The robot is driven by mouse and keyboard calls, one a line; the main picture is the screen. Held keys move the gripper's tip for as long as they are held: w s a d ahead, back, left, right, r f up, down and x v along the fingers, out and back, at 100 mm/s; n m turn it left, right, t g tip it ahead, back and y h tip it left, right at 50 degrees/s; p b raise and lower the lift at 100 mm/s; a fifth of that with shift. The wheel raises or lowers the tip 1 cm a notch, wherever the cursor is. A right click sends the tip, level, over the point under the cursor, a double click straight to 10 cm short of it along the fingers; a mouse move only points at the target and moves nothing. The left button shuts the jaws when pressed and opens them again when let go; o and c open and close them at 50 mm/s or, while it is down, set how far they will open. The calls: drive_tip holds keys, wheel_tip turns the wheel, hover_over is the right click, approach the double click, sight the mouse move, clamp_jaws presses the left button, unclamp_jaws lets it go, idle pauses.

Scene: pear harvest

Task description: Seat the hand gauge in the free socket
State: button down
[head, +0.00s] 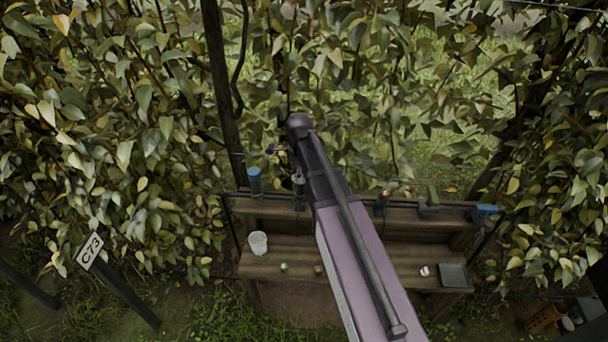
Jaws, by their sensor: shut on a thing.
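My gripper (279,152) shows small and dark at the far end of my arm, just left of the arm's rounded end joint and above the back of the wooden bench. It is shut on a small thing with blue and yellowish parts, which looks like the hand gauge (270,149). The gauge is held in the air in front of the leaves, apart from the bench. The back rail (340,203) carries several holders with tools in them. My arm covers the middle of the rail, and I cannot make out which socket is free.
On the rail are a blue cylinder (254,180), a grey tool (298,183), a green item (432,196) and a blue item (484,211). The lower shelf holds a white cup (258,243) and a grey tray (454,275). Posts and foliage stand close around.

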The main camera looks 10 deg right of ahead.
drive_tip(key=shift+f+b, duration=0.3)
drive_tip(key=shift+c, duration=1.3)
unclamp_jaws()
drive_tip(key=shift+w, duration=0.15)
